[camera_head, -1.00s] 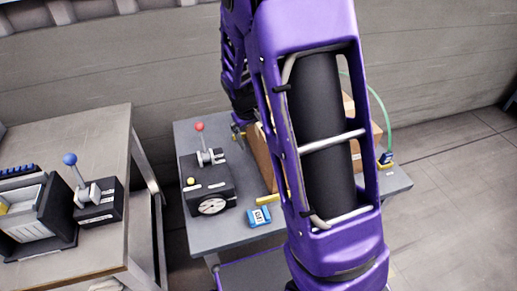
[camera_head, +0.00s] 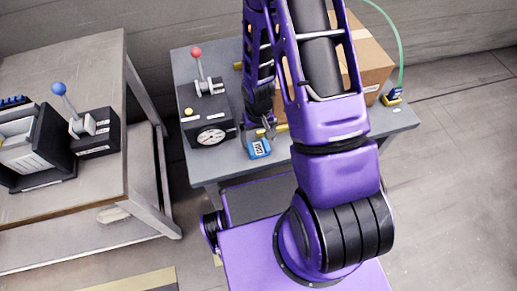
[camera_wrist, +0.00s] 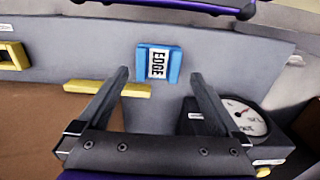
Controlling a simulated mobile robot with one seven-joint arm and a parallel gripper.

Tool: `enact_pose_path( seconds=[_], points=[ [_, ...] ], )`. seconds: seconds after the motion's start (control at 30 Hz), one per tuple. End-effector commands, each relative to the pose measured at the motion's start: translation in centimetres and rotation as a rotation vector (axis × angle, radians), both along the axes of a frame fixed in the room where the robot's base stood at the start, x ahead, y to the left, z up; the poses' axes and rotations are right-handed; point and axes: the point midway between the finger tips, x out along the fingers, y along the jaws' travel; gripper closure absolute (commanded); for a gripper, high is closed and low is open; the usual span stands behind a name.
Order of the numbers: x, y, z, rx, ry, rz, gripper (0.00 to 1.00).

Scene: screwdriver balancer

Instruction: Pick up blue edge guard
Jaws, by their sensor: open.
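The blue edge guard (camera_head: 258,149) lies on the grey table (camera_head: 215,168) near its front edge. In the wrist view the blue edge guard (camera_wrist: 159,63) has a white label reading "EDGE" and sits just beyond the fingertips, centred between them. My gripper (camera_head: 268,127) is open and empty, close above and behind the guard in the head view. The guard looks fully visible there.
A yellow bar (camera_wrist: 108,88) lies beside the guard, partly behind one finger. A black gauge box with a red lever (camera_head: 207,113) stands left of it. A cardboard box (camera_head: 372,62) stands behind my arm. A blue-lever box (camera_head: 95,137) is on the left bench.

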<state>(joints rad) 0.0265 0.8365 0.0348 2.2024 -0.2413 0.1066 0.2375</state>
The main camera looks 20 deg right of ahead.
Motion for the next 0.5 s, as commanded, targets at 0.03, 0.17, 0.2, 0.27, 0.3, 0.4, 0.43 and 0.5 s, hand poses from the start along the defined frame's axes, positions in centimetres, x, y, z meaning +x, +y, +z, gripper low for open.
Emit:
enact_pose_path(
  seconds=[0.03, 0.17, 0.2, 0.27, 0.3, 0.4, 0.43, 0.5],
  points=[
    [-0.1, 0.0, -0.6, 0.0, 0.002, 0.001, 0.0],
    [0.0, 0.0, -1.2, 0.0, 0.0, 0.002, 0.0],
    [0.1, 0.0, -1.6, 0.0, 0.0, 0.001, 0.0],
    [0.2, -0.1, -2.3, 0.0, 0.001, 0.001, 0.0],
    [0.3, -0.1, -2.9, 0.0, 0.002, 0.001, 0.0],
    [0.6, -0.2, -4.5, 0.0, 0.002, 0.0, 0.0],
    [0.6, -0.2, -4.9, 0.0, 0.002, 0.001, 0.0],
    [0.6, -0.2, -5.6, 0.0, 0.002, 0.001, 0.0]
  ],
)
